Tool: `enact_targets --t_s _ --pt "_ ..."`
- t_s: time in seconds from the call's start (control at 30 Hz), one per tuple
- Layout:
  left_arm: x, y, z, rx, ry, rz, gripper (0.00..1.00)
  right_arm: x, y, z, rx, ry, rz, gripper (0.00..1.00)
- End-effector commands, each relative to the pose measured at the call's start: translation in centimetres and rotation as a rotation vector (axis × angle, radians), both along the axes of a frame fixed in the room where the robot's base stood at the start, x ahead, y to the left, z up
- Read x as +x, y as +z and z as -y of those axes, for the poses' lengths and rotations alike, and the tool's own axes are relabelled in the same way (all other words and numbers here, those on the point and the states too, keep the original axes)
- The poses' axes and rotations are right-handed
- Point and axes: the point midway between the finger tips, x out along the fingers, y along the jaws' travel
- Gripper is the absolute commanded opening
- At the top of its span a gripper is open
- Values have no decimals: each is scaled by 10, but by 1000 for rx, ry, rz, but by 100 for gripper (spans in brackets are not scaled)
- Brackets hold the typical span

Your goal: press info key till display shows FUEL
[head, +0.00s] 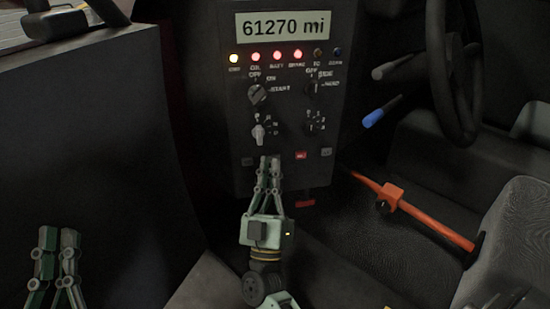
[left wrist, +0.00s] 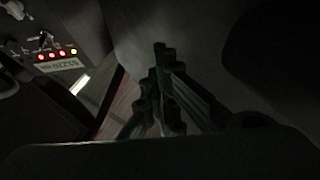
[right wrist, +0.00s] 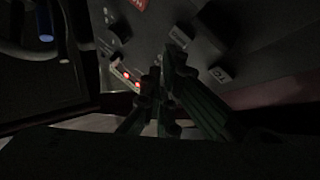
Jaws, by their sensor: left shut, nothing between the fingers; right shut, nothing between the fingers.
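The display (head: 297,25) at the top of the dark control panel (head: 215,110) reads "61270 mi" in the head view. Low on the panel are a small grey key (head: 247,161) at left, a red key (head: 301,155) and another grey key (head: 327,152) at right; I cannot read which is the info key. My right gripper (head: 270,160) is shut and empty, its tips pointing up at the lower panel between the left grey key and the red key. I cannot tell whether they touch it. My left gripper (head: 58,238) is shut and empty at lower left, away from the panel.
Several indicator lamps (head: 277,55) sit under the display, yellow and red ones lit. Rotary knobs (head: 258,94) stick out below. An orange lever (head: 430,225), a blue-tipped stalk (head: 380,113), the steering wheel (head: 436,60) and a grey seat (head: 515,235) lie to the right.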

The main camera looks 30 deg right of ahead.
Motion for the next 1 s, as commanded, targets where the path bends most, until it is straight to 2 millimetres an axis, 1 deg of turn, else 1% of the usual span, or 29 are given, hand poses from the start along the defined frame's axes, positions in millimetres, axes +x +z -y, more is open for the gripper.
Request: enact_targets --t_s 0.33,0.43,0.6,1.0 --pt "2 -3 0 6 2 -15 0 -2 0 -1 1 0 -1 0" --pt "9 -17 -2 27 9 -80 0 -6 0 -2 1 0 -2 0" --pt "15 -32 -2 49 13 -162 0 -13 0 -4 2 0 -1 0" --pt "25 -73 -5 102 25 -359 0 -30 0 -8 1 0 -1 0"
